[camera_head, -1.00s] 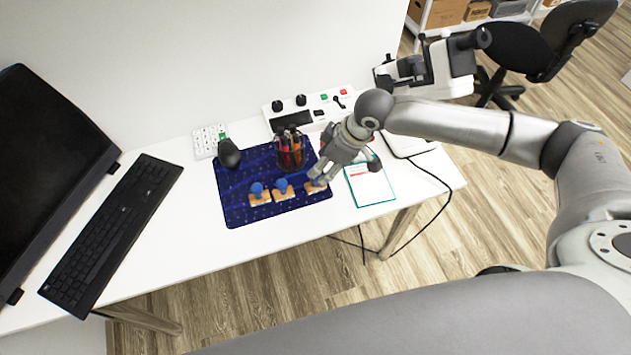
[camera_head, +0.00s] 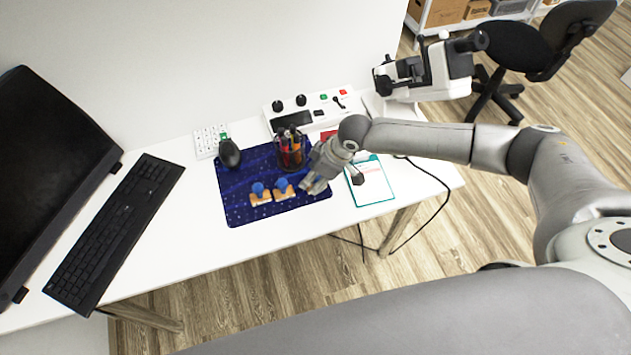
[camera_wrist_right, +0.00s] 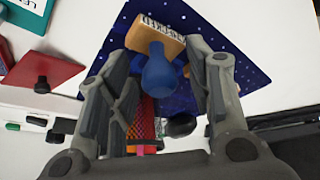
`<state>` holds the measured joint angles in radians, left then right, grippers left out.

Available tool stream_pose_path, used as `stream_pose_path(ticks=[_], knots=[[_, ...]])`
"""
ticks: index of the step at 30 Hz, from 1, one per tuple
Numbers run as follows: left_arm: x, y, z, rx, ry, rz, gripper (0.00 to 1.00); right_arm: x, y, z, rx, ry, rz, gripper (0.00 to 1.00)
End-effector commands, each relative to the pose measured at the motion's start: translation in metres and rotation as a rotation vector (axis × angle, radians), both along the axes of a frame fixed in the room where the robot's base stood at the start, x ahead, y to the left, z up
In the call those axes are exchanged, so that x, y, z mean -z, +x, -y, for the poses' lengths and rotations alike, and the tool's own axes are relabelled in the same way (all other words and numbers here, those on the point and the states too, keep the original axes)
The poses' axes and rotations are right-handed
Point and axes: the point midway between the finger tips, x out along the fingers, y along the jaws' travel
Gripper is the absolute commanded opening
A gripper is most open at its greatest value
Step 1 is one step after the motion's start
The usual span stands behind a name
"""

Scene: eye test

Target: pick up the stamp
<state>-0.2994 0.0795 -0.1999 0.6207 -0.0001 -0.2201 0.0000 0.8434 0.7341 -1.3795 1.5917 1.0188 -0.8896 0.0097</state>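Two stamps with blue knobs and wooden bases, a left one (camera_head: 260,194) and a middle one (camera_head: 283,189), stand on the dark blue mat (camera_head: 238,212). My right gripper (camera_head: 313,186) is low over the mat's right side, right of them, and hides most of that spot in the head view. In the right wrist view, a stamp (camera_wrist_right: 158,75) with a blue knob and a lettered wooden base stands between the fingers of my right gripper (camera_wrist_right: 157,58). The fingers are apart, with gaps visible beside the knob. My left gripper is not in view.
A pen cup (camera_head: 290,155) stands close behind the right gripper. A mouse (camera_head: 229,153), a calculator (camera_head: 209,140) and a control box (camera_head: 318,108) are at the back. A teal-edged clipboard (camera_head: 371,188) lies to the right, a keyboard (camera_head: 115,232) to the left.

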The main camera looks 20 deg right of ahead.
Motion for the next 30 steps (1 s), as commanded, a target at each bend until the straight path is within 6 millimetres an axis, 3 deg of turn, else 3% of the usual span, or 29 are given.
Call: stream_pose_path(ticks=[1,10,22,27,30], knots=[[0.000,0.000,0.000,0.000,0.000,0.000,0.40,0.000,0.000,0.000,0.000,0.000,0.000,0.37],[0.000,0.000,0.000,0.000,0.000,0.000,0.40,-0.001,0.000,0.000,0.000,0.000,0.000,0.00],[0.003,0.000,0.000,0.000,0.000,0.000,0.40,-0.007,0.001,0.000,0.000,0.001,0.002,0.00],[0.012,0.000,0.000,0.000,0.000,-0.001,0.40,-0.028,0.002,0.000,-0.001,0.002,0.006,0.00],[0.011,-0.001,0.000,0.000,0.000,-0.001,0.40,-0.045,-0.011,-0.001,-0.003,0.002,0.002,0.00]])
